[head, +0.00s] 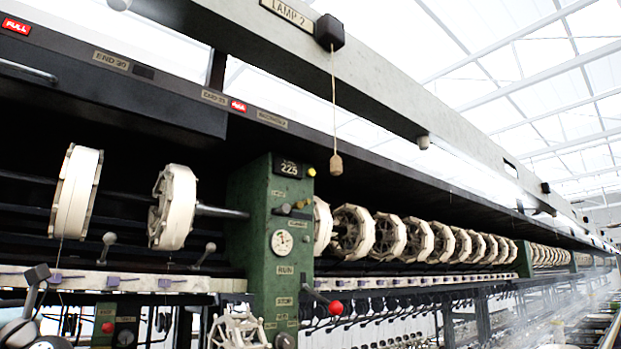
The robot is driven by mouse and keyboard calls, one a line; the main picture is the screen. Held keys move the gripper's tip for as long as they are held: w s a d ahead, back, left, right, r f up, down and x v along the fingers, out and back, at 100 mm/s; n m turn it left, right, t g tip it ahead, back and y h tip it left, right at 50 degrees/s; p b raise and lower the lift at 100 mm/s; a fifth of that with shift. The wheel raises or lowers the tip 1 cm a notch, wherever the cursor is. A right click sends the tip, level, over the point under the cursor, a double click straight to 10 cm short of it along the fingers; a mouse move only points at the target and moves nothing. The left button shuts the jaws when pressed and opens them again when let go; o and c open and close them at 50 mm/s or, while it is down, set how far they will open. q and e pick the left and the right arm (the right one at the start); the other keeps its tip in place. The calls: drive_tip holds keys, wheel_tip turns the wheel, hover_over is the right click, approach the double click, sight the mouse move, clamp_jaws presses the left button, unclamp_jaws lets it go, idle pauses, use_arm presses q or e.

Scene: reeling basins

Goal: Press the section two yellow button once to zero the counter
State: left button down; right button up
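A green control post (262,225) stands in the middle of the head view. Near its top is a dark counter (288,168) that seems to read 225. A small yellow button (311,172) sits at the counter's right edge, and nothing touches it. A jointed grey and dark part at the lower left edge looks like my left gripper (38,273). It is well apart from the post, and its fingers cannot be made out. My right gripper is not in view.
A wooden pull (336,164) hangs on a cord just right of the yellow button. White reels (173,207) flank the post. A red-knobbed lever (335,308) sticks out low on its right. A long beam (380,85) runs overhead.

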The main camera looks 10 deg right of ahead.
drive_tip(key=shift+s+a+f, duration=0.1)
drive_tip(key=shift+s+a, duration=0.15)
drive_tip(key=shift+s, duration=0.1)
